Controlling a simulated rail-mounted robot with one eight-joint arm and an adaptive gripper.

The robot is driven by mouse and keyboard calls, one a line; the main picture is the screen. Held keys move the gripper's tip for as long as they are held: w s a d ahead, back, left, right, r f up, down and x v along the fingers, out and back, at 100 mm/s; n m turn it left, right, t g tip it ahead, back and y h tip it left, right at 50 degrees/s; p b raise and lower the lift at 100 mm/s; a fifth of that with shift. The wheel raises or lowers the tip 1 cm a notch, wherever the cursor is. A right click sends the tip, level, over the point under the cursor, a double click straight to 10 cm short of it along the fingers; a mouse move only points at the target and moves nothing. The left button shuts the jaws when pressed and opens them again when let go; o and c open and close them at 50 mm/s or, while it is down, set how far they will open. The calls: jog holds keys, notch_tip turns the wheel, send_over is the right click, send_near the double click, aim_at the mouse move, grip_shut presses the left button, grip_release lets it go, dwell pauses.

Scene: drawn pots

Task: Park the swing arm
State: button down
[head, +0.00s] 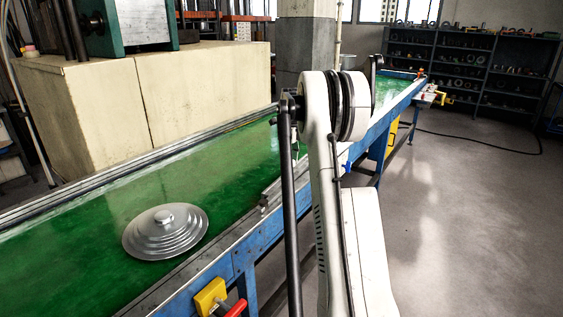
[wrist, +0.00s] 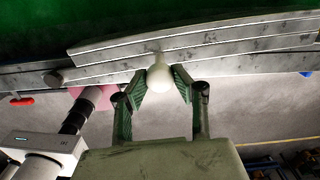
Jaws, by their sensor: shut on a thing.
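In the wrist view, my gripper (wrist: 160,88) has both green-padded fingers closed on a pale round knob (wrist: 159,77). A short pale stem runs from the knob to long grey metal bars. One bar (wrist: 105,71) has a rounded end at its left and looks like the swing arm, but I cannot tell it surely from the rails beside it. In the head view my gripper and the knob cannot be made out; my arm covers the middle.
A green-topped table (head: 90,225) with a blue frame runs to the back right. A stepped round metal disc (head: 165,231) lies on it. A yellow block (head: 210,296) and red handle (head: 236,308) sit at its near edge.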

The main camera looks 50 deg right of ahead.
jog(key=shift+s+d+m, duration=0.2)
jog(key=shift+s+m, duration=0.4)
jog(key=shift+s, duration=0.4)
jog(key=c, duration=1.5)
grip_release()
jog(key=shift+s, duration=0.2)
jog(key=shift+o, duration=0.3)
jog(key=shift+w, duration=0.1)
notch_tip(320, 180, up, 12)
